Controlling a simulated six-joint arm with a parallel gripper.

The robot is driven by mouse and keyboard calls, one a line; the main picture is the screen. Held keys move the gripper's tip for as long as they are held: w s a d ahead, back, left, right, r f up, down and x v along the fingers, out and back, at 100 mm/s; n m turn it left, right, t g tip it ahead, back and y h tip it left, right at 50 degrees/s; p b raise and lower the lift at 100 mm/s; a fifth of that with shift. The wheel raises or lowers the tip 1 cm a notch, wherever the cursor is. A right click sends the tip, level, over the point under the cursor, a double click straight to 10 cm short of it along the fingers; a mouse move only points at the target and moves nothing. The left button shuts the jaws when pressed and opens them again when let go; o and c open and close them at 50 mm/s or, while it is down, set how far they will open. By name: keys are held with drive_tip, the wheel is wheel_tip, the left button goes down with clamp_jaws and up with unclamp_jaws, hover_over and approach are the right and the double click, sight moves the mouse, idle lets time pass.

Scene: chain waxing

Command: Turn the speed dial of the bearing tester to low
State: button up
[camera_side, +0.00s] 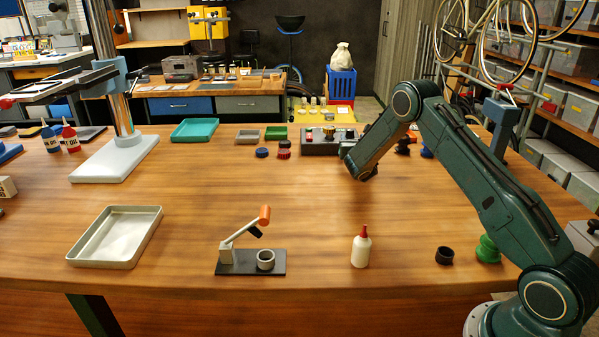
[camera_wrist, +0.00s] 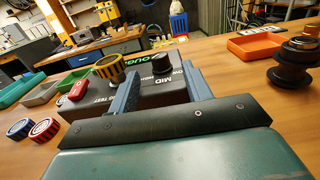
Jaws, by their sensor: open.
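The bearing tester is a dark box near the back of the table (camera_side: 318,148), and its labelled top shows in the wrist view (camera_wrist: 150,88). Its black speed dial (camera_wrist: 160,62) stands beside the words MID and a partly hidden LOW. I cannot tell where the dial points. My gripper (camera_wrist: 160,73) is open, with one blue-grey finger to each side of the dial in the picture. I see no clear contact with the dial. In the side view my wrist is at the tester's right end and hides part of it.
On the tester are a yellow-rimmed round part (camera_wrist: 108,68) and a red button (camera_wrist: 77,90). Red and blue round caps (camera_wrist: 20,128) lie to its left. An orange tray (camera_wrist: 262,43) and a dark stacked part (camera_wrist: 295,65) stand right. The table's middle (camera_side: 260,190) is clear.

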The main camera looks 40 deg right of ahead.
sight(351, 133)
drive_tip(key=shift+x, duration=2.1)
drive_tip(key=shift+c, duration=0.4)
drive_tip(key=c, duration=0.9)
drive_tip(key=shift+s+d+n+t+y, duration=0.1)
drive_tip(key=shift+d+n+t+y, duration=0.05)
drive_tip(key=shift+n+t+y, duration=0.65)
drive_tip(key=o, duration=1)
drive_tip(key=shift+s, duration=0.1)
